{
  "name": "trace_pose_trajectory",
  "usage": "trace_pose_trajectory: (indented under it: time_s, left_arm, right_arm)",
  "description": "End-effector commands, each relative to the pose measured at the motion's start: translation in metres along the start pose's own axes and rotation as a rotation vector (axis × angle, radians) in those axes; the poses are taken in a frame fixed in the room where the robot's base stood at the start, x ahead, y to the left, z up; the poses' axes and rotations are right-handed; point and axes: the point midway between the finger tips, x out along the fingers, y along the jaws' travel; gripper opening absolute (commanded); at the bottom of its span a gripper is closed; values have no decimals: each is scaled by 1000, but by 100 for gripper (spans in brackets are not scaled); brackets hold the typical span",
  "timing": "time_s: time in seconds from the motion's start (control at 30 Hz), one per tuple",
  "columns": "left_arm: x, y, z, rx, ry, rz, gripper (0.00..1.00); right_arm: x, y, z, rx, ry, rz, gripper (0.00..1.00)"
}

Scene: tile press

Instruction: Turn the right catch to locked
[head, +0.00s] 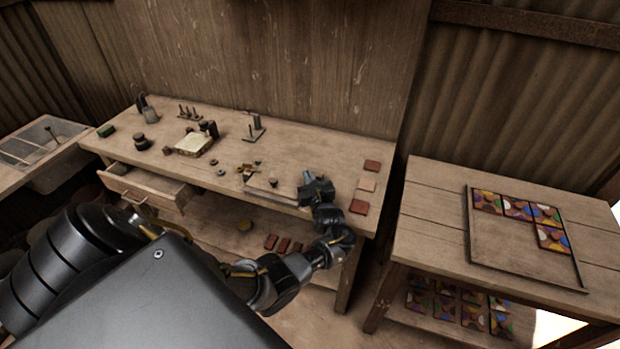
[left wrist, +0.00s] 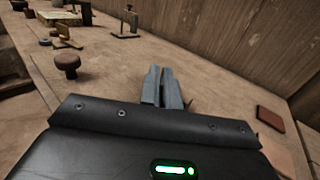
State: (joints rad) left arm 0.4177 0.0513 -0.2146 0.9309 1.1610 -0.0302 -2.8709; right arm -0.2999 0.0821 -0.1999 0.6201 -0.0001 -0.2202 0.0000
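My left gripper (head: 312,180) is low over the right part of the long workbench. In the left wrist view its two fingers (left wrist: 163,88) are side by side with almost no gap, pointing down at the bench top. A small dark piece (left wrist: 189,101) shows just right of the fingertips; I cannot tell if it is the right catch or if the fingers touch it. A dark round knob (left wrist: 67,63) stands to the left of the fingers; it also shows in the head view (head: 273,183). The right catch is not clearly visible. My right gripper is out of view.
Reddish tiles (head: 358,206) lie right of the gripper. Small brass parts (head: 246,169) and a metal stand (head: 254,130) are farther left. An open drawer (head: 150,188) juts from the bench front. A side table holds a tray (head: 470,240) with patterned tiles.

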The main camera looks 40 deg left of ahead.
Motion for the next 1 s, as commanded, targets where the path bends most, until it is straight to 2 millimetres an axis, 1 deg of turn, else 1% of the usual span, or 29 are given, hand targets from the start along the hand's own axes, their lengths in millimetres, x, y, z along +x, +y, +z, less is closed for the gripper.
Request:
trace_pose_trajectory:
  time_s: [0.03,0.17,0.3,0.4,0.7,1.0]
  left_arm:
    - [0,-2,-4,-3,0,44,0]
    - [0,0,-6,-5,2,168,0]
    - [-1,3,-8,-5,2,295,0]
    - [-1,4,-7,-5,3,363,0]
    - [-2,8,-5,-4,3,508,0]
    - [-2,9,-3,-4,2,602,0]
  right_arm:
    - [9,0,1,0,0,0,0]
    - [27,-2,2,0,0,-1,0]
    - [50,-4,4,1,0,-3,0]
    - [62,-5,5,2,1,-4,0]
    - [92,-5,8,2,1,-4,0]
    - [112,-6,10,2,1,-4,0]
